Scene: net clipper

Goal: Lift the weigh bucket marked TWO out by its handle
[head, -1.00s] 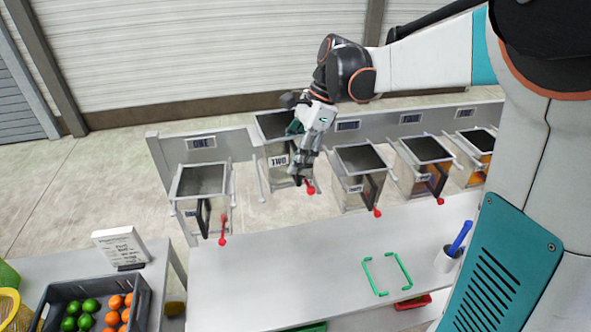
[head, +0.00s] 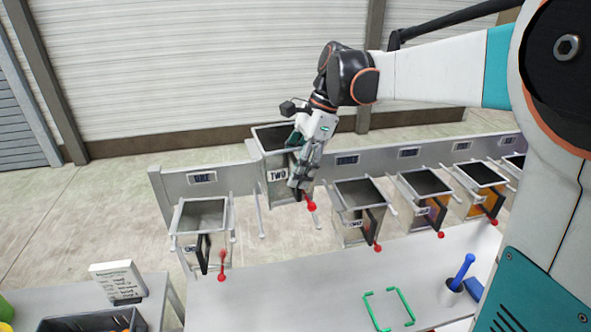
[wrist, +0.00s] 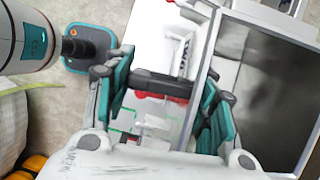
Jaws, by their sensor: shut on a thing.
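The weigh bucket marked TWO (head: 279,190) is a grey, open-topped metal box with a white TWO label on its front. It stands higher than the buckets beside it, above its pair of rails, and looks roughly upright. My gripper (head: 301,178) is at its front right side. In the wrist view, the teal pads of my gripper (wrist: 165,97) are shut on the ends of the dark bar handle (wrist: 160,86). The open bucket shows beside the pads at right (wrist: 262,85). A red-knobbed lever (head: 311,206) hangs below my gripper.
Bucket ONE (head: 200,218) sits at left, and bucket (head: 358,198) with several more to the right, along a grey rail. In front is a white table (head: 290,290) with green corner marks (head: 388,308) and a cup with a blue tool (head: 452,288). The middle tabletop is clear.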

